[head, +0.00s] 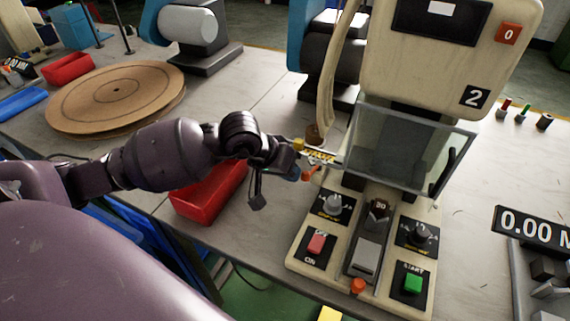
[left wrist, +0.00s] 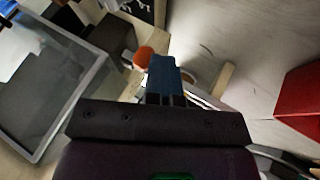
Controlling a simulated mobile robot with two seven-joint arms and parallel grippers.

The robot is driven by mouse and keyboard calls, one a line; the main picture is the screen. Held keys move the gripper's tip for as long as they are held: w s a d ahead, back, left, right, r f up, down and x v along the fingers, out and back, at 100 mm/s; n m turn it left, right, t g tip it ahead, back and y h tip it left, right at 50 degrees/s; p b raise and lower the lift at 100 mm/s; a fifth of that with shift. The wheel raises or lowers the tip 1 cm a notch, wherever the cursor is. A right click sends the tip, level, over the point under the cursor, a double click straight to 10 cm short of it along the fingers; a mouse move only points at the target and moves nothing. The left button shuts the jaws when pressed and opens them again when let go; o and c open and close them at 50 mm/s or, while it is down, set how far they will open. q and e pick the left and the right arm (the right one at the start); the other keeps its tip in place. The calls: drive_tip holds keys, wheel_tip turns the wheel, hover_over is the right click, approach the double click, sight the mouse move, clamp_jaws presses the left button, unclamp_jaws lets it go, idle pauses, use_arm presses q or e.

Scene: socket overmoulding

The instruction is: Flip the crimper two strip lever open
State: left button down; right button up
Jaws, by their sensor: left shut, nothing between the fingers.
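Crimper two (head: 400,70) is the beige machine marked "2", right of centre in the head view. A small orange-ended lever (head: 310,171) shows at its left side and looks like the strip lever; whether it is open or closed is hard to tell. My left gripper (head: 296,172) is at this lever, with its fingers shut and nothing between them. In the left wrist view the shut blue fingertips (left wrist: 163,78) lie just beside a round orange knob (left wrist: 143,57); contact cannot be told. My right gripper is not in view.
A clear guard (head: 415,145) stands at the crimper's front, close to my left gripper. The control base carries a red button (head: 316,243) and a green button (head: 413,282). A red bin (head: 205,195) lies under my left forearm. A brown round board (head: 116,92) sits at the left.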

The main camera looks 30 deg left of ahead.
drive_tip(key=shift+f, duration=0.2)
use_arm(q)
drive_tip(key=shift+w+a+b, duration=0.35)
drive_tip(key=shift+w+a, duration=0.1)
drive_tip(key=shift+a, duration=0.15)
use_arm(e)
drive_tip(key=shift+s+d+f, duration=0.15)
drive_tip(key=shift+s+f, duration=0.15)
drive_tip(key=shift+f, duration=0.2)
